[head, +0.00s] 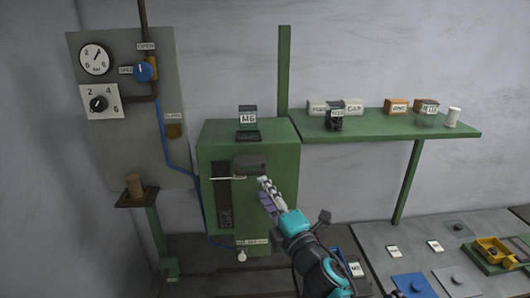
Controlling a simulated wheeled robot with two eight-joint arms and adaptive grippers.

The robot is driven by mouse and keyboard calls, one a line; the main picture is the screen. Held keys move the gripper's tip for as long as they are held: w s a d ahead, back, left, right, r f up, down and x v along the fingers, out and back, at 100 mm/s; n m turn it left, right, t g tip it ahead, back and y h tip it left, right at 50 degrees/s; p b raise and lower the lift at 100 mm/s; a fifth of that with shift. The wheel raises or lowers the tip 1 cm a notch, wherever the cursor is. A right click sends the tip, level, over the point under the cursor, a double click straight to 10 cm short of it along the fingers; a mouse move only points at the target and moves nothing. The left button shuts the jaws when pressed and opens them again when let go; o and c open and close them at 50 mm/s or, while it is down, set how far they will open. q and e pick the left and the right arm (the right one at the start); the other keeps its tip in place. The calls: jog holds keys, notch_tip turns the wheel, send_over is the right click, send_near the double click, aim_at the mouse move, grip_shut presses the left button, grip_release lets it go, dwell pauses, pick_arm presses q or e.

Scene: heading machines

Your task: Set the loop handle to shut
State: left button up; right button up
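A round blue handle (143,69) sits on the grey wall panel (122,145) at the upper left, on a dark pipe. An OPEN label (146,46) is above it and a label that looks like SHUT (126,70) is at its left. A small pale mark on the handle appears to point up towards OPEN. My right gripper (266,193) is in front of the green cabinet (270,150), well to the right of and below the handle, apart from it. I cannot tell whether its fingers are open or shut. My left gripper is not in view.
Two dials, an upper gauge (95,58) and a lower dial (99,102), are left of the handle. A blue pipe (163,150) runs down the panel. A green shelf (400,127) with small labelled blocks is at the right. A grey bench (420,265) holds several parts at lower right.

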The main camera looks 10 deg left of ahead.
aim_at(250, 173)
jog(key=shift+n, duration=0.3)
jog(key=x, duration=0.4)
jog(key=p+x, duration=0.1)
jog(key=x, duration=0.3)
jog(key=shift+s+a+r, duration=0.1)
jog(key=shift+s+a, duration=0.05)
jog(key=shift+a, duration=0.1)
grip_shut()
